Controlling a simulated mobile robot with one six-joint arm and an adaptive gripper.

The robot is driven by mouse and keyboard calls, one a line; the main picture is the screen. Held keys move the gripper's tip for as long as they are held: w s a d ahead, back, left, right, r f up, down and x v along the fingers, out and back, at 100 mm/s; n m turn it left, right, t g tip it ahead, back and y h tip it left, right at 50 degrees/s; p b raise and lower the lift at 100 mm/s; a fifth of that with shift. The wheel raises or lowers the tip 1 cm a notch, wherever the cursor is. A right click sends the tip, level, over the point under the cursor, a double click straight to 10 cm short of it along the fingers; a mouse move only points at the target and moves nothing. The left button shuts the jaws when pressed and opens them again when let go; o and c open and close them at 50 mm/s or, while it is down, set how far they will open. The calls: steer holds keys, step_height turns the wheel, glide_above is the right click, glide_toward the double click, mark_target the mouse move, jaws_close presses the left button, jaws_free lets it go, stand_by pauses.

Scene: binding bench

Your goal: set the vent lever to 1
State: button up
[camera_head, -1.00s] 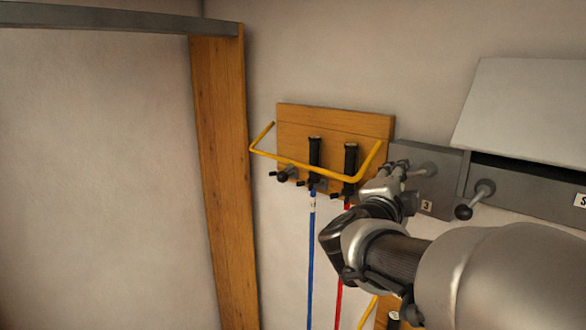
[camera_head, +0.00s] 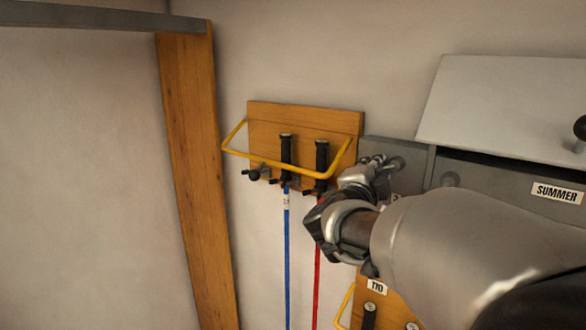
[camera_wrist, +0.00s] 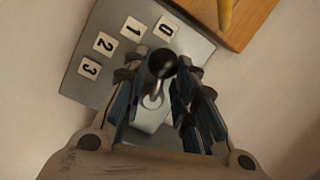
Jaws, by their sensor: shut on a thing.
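The vent lever (camera_wrist: 161,66) has a black ball knob on a pale metal stem. It stands on a grey plate (camera_wrist: 75,88) with white labels 0, 1, 2 and 3 in an arc. In the wrist view the knob shows between my gripper's fingers (camera_wrist: 160,82), closest to the 0 label (camera_wrist: 166,28), with the 1 label (camera_wrist: 132,27) to its left. My gripper is shut on the lever. In the head view my gripper (camera_head: 375,165) is at the grey plate (camera_head: 405,150), and my fingers and arm hide most of the lever.
A wooden rack (camera_head: 305,115) with a yellow rail (camera_head: 280,165) and black-handled blue and red rods is just left of my gripper. A wooden post (camera_head: 190,150) is farther left.

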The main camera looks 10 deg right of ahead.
steer(key=c, duration=0.4)
steer(key=shift+s+d+f+n+g+p, duration=0.1)
steer(key=shift+f+n+g+p, duration=0.1)
steer(key=shift+n+p, duration=0.65)
steer(key=shift+s+d+f+n+g+p, duration=0.1)
steer(key=shift+f+n+g+p, duration=0.1)
steer(key=shift+n+p, duration=0.6)
steer(key=shift+s+d+f+n+g+p, duration=0.1)
steer(key=shift+f+n+p, duration=0.1)
steer(key=shift+n+p, duration=0.6)
steer(key=shift+c, duration=0.2)
steer(key=o, duration=1)
steer(key=v, duration=1.2)
steer(key=shift+s+r, duration=0.1)
steer(key=shift+s, duration=0.05)
